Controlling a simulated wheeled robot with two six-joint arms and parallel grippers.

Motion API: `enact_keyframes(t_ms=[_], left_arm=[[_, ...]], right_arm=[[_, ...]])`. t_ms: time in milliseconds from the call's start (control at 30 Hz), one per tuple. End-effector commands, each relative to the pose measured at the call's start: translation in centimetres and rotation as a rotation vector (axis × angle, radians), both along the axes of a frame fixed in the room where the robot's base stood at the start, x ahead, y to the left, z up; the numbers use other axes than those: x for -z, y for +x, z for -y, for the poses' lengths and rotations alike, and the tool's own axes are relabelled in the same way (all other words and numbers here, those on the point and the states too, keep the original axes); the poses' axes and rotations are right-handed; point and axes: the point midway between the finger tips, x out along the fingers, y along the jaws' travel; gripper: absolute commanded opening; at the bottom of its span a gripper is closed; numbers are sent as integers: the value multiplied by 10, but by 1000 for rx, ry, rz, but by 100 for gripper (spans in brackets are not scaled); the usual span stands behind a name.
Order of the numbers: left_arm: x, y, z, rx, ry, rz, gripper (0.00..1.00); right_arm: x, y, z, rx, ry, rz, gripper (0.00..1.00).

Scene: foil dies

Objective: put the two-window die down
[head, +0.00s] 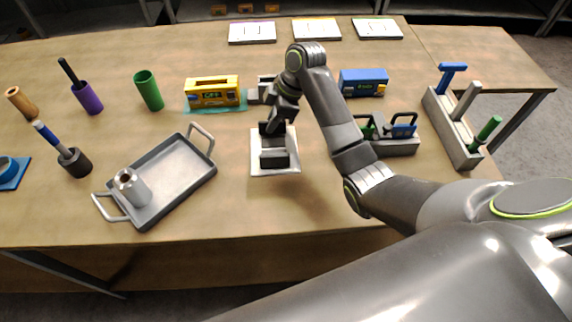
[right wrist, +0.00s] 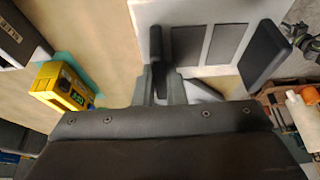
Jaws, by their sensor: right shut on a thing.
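My left gripper is out of view.
A yellow box (head: 213,92) is left of my arm and a blue box (head: 364,82) right of it. A grey tray (head: 180,180) holding a metal cylinder is at left. A rack (head: 452,130) with coloured handles stands at right. Bare table lies around the card's near side.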

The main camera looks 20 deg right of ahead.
Motion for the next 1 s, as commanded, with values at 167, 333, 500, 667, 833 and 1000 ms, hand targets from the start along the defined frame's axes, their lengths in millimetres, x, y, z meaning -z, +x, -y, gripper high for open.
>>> enact_keyframes(t_ms=[167,333,500,667,833,1000], left_arm=[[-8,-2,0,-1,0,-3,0],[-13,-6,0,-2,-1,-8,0],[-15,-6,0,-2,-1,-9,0],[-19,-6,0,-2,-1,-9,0],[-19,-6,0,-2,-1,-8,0],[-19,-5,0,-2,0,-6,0]], right_arm=[[26,-4,1,2,0,-6,0],[53,-3,1,1,0,-3,0],[69,-3,1,1,0,-2,0],[91,-2,1,1,-1,-2,0],[99,-2,1,0,-1,1,0],[99,-2,1,1,-1,1,0]])
